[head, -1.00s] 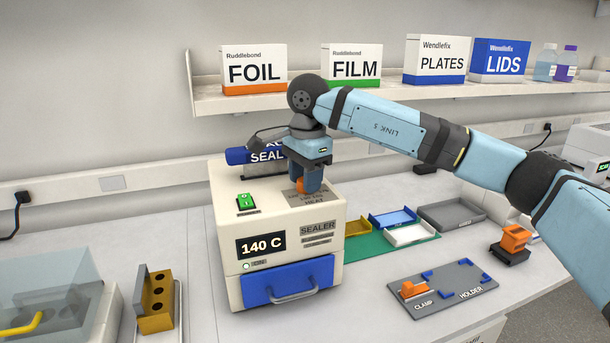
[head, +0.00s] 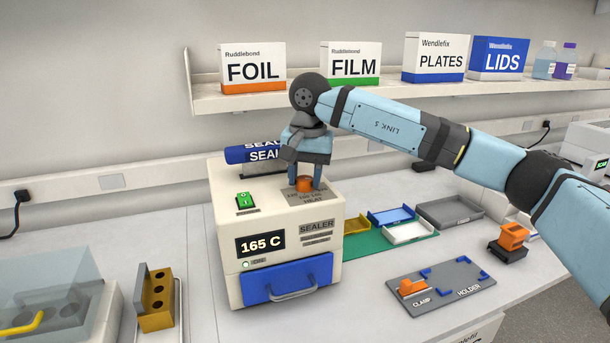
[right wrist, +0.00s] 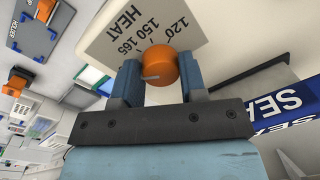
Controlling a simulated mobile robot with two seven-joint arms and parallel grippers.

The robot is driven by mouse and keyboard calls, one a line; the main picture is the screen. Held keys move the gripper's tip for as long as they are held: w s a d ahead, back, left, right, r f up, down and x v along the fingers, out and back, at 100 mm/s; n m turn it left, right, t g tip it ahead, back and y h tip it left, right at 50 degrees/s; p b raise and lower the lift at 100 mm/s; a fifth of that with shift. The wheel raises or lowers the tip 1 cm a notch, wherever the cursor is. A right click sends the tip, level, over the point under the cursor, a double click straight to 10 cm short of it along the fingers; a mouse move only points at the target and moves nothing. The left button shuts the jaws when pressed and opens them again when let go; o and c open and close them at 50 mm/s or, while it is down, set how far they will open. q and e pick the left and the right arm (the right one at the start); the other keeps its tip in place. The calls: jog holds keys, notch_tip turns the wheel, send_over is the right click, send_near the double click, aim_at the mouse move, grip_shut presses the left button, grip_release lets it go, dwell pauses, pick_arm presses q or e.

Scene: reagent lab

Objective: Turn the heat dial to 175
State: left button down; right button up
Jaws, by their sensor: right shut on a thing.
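The sealer (head: 230,290) is a cream box on the bench, with a blue drawer front and a display (head: 261,244) reading 165 C. Its orange heat dial (head: 304,184) sits on the top right, and my right gripper (head: 305,185) points down at it from above. In the right wrist view the dial (right wrist: 158,66) is between the two blue fingers of the gripper (right wrist: 160,75), which is shut on it. Printed marks 120, 150 and 165 show beside the dial; other marks are hidden. My left gripper is not in view.
A green switch (head: 245,201) is on the sealer's top left, and a blue roll (head: 262,154) lies at its back. Colored trays on a green mat (head: 375,240) and a grey holder plate (head: 440,285) are to the right. A shelf with boxes (head: 300,98) runs above.

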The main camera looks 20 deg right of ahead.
aim_at(309, 179)
jog(key=shift+r+n, duration=0.1)
jog(key=shift+n, duration=0.3)
jog(key=o, duration=0.9)
jog(key=r, duration=1.3)
jog(key=shift+s+d+r, duration=0.15)
jog(key=shift+d+r, duration=0.25)
jog(key=shift+p, duration=0.3)
